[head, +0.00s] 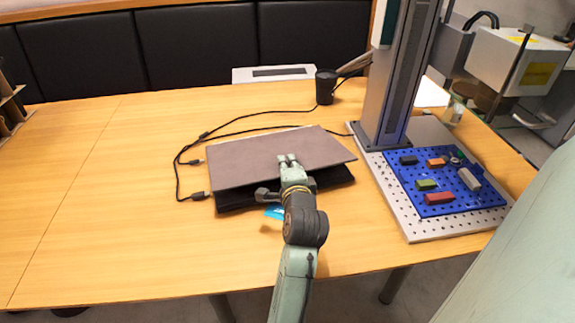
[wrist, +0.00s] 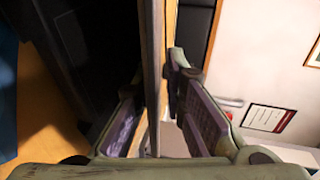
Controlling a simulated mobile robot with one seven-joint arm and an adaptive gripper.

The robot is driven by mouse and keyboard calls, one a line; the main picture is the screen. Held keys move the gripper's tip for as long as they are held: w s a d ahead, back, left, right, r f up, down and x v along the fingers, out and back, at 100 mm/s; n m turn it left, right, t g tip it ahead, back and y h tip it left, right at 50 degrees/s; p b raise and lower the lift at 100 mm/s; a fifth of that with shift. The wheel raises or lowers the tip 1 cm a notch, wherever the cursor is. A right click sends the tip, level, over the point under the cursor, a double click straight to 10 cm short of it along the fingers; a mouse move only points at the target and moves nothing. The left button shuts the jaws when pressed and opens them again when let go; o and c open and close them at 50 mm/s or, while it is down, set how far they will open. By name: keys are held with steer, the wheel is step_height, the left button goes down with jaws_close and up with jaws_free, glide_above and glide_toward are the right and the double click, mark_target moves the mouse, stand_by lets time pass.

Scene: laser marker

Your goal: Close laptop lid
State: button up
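The laptop's grey lid (head: 255,158) is partly lowered, a slanted panel over the dark base (head: 335,177), with a gap along the front edge. My gripper (head: 289,160) reaches over the front edge of the lid near its middle. In the wrist view the lid (wrist: 153,70) is edge-on and runs between the two fingers of my gripper (wrist: 156,100). The fingers are apart, one on each side of the lid; firm contact is not visible. The keyboard is hidden.
A laser marker column (head: 398,75) stands on a perforated plate (head: 410,222) at right, with a blue board (head: 400,179) of small blocks. A black cup (head: 326,86) and cables (head: 178,170) lie behind and left. The table (head: 90,190) is clear at left.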

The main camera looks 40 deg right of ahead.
jaws_close()
steer(key=shift+r, duration=0.1)
stand_by(0.3)
steer(key=shift+s+a+f+b, duration=0.1)
steer(key=shift+f+b, duration=0.1)
steer(key=shift+f, duration=0.3)
steer(key=shift+s+d+f+b, duration=0.1)
steer(key=shift+f+b, duration=0.15)
steer(key=shift+f, duration=0.3)
steer(key=shift+s+a+f+b, duration=0.1)
steer(key=shift+f+b, duration=0.1)
steer(key=shift+f, duration=0.3)
steer(key=shift+o, duration=1.9)
jaws_free()
steer(key=shift+o, duration=0.2)
steer(key=shift+r, duration=0.15)
